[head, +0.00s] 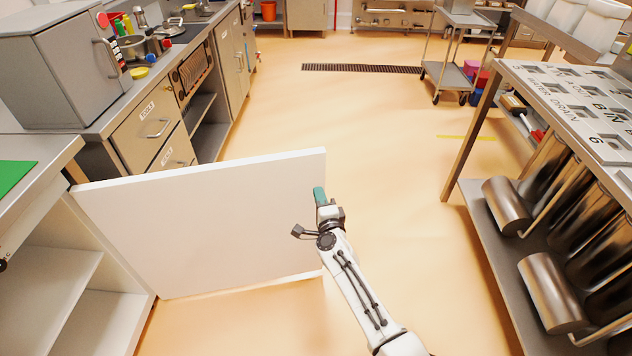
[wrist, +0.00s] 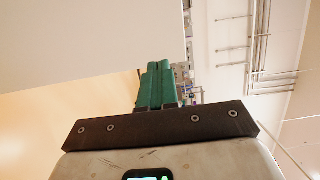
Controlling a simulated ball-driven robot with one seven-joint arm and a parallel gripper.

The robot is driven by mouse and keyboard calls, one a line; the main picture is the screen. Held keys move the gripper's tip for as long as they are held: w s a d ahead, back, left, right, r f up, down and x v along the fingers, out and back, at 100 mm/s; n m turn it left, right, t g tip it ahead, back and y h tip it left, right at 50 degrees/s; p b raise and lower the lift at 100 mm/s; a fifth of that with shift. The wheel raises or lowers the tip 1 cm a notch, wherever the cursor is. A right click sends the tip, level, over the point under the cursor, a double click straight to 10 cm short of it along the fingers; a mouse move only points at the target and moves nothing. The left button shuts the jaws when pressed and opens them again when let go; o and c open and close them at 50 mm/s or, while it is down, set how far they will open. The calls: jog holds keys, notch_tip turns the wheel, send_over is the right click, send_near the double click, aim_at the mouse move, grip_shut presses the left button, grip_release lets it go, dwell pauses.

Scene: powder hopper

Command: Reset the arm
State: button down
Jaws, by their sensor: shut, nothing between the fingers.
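My gripper (head: 320,196) is at the end of my white arm, in the middle of the head view. Its green fingers are together and empty, and they also show in the wrist view (wrist: 155,86). An open white cabinet door (head: 205,225) stands out from the cabinet at the left. The gripper is at the door's free edge, overlapping it in the head view. I cannot tell whether they touch. The door fills the upper left of the wrist view (wrist: 90,35).
The open cabinet (head: 75,275) with bare shelves is at the lower left. A counter with drawers (head: 145,135) runs behind the door. A steel rack with metal cylinders (head: 548,290) stands at the right. The floor (head: 375,130) ahead is clear up to a drain and a cart (head: 450,75).

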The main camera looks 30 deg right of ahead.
jog(key=s+a+f+n+g+y+p, duration=0.2)
jog(key=s+a+n+g+y, duration=0.4)
jog(key=s+a+n+y, duration=0.7)
jog(key=s+d+r+n+g+h, duration=0.2)
jog(key=s+n+g+h, duration=0.1)
jog(key=s, duration=1.2)
jog(key=s+d+r+n+g+h, duration=0.1)
jog(key=s+n+g+h, duration=0.3)
jog(key=s, duration=1)
jog(key=d+n+g, duration=0.1)
jog(key=g, duration=0.2)
jog(key=shift+s+d+r+n+p, duration=0.25)
jog(key=shift+s+r+n+p, duration=0.05)
jog(key=shift+s+r+p, duration=0.1)
